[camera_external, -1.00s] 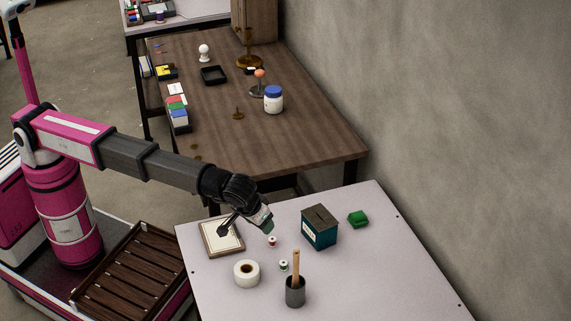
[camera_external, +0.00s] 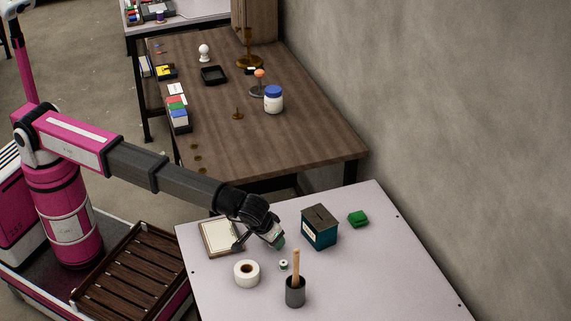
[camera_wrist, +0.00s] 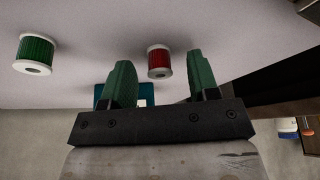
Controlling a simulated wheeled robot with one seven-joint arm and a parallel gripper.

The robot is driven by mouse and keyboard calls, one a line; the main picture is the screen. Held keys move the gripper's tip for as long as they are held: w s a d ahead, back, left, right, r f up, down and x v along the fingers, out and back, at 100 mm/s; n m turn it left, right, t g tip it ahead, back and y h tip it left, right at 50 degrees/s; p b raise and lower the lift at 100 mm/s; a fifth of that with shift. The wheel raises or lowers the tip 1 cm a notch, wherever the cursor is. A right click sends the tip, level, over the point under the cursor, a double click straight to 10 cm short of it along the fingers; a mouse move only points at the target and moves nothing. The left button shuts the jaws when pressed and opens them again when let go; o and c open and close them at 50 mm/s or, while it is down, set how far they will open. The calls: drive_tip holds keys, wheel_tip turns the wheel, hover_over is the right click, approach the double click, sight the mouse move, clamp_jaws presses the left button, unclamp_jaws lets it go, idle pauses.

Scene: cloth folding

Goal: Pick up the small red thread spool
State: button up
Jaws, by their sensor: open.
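The small red thread spool (camera_wrist: 160,61), with white ends, stands on the light table and shows between my fingertips in the wrist view. In the external view my gripper hides it. My gripper (camera_wrist: 158,84) is open and empty, its two green fingers apart, one on each side of the spool in the picture. I cannot tell whether the spool is actually between them or a little beyond. In the external view my gripper (camera_external: 277,243) is low over the white table (camera_external: 370,270). A green thread spool (camera_wrist: 36,53) stands to the left in the wrist view and near my gripper in the external view (camera_external: 284,264).
A white tape roll (camera_external: 246,273), a grey cup (camera_external: 295,292) with a wooden stick, a teal box (camera_external: 319,230) and a green object (camera_external: 358,219) stand around my gripper. A framed board (camera_external: 216,240) lies behind it. The table's right side is clear.

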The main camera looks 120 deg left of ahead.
drive_tip(key=c, duration=1)
drive_tip(key=shift+r, duration=0.15)
